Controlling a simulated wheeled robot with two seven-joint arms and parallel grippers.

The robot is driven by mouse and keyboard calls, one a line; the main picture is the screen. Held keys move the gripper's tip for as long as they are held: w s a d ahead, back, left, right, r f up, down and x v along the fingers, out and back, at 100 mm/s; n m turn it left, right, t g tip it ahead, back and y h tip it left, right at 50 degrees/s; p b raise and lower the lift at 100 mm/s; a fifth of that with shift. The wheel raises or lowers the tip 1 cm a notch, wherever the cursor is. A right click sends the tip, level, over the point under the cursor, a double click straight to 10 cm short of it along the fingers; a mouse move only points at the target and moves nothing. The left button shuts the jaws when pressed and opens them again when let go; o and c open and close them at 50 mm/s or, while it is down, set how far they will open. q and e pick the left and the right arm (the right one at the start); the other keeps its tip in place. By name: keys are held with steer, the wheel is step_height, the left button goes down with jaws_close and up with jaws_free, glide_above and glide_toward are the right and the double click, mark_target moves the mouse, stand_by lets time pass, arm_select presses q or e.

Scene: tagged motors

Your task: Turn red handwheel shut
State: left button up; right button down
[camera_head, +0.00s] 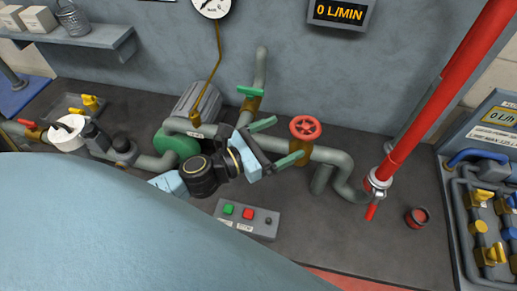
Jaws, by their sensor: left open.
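The red handwheel (305,127) sits on a brass valve body (299,150) on the grey pipe, right of the middle of the view. My left gripper (288,137) is open, its two green-tipped fingers pointing right toward the handwheel. One fingertip is just left of the wheel's rim and the other is below it, over the brass body. I cannot tell whether either touches. My right gripper is not in view.
A green-handled valve (250,91) stands behind my gripper, near a grey motor (197,103). A button box (246,219) lies in front. A red pipe (445,90) slants down on the right, near a small red cup (416,217). Bare bench lies between box and cup.

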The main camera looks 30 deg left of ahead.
arm_select(q)
steer(key=shift+b+v, duration=0.7)
steer(key=shift+v, duration=2.2)
